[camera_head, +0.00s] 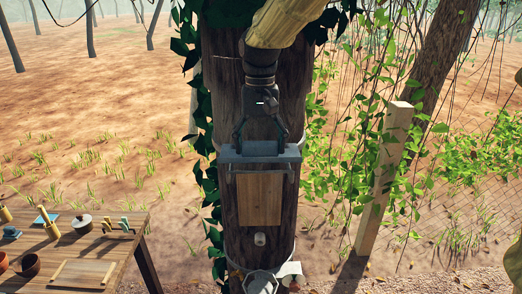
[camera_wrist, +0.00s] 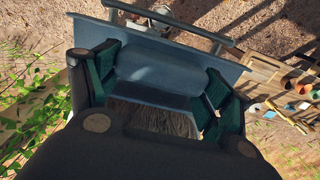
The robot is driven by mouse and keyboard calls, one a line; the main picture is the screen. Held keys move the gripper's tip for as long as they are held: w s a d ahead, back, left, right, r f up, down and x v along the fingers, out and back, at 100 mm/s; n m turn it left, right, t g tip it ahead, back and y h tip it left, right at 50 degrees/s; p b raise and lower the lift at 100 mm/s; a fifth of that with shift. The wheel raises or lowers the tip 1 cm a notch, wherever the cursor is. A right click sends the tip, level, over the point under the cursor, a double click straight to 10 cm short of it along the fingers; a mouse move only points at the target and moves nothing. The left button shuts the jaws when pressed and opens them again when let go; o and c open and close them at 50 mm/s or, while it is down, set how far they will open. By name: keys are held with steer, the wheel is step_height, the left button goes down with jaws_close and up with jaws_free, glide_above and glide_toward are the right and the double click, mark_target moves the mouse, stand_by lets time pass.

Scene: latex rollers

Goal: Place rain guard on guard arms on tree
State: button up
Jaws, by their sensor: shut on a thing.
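The rain guard (camera_head: 259,153) is a grey, bar-like piece lying across the front of the tree trunk (camera_head: 259,215) in the head view. In the wrist view the rain guard (camera_wrist: 150,70) is a wide blue-grey sheet between the fingers. My gripper (camera_head: 261,143) is shut on it from above; its dark green fingers show in the wrist view (camera_wrist: 160,82). Thin guard arms (camera_head: 229,172) show at both sides of the trunk just below the guard. I cannot tell whether the guard touches them. A wooden panel (camera_head: 259,199) is on the trunk below.
A white peg-like piece (camera_head: 260,239) and a pale cup (camera_head: 261,282) are lower on the trunk. A wooden table (camera_head: 83,273) with bowls and tools stands at left. A pale post (camera_head: 383,178) and leafy vines (camera_head: 340,150) are at right.

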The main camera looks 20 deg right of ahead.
mark_target(260, 154)
steer(key=shift+s+f+p, duration=0.1)
steer(key=shift+f+p, duration=0.45)
steer(key=shift+p, duration=0.05)
steer(key=shift+f+p, duration=0.5)
steer(key=shift+f, duration=0.7)
steer(key=o, duration=1)
steer(key=shift+f, duration=0.1)
steer(key=shift+o, duration=0.2)
steer(key=shift+r, duration=0.2)
step_height(260, 154, up, 12)
steer(key=b, duration=0.5)
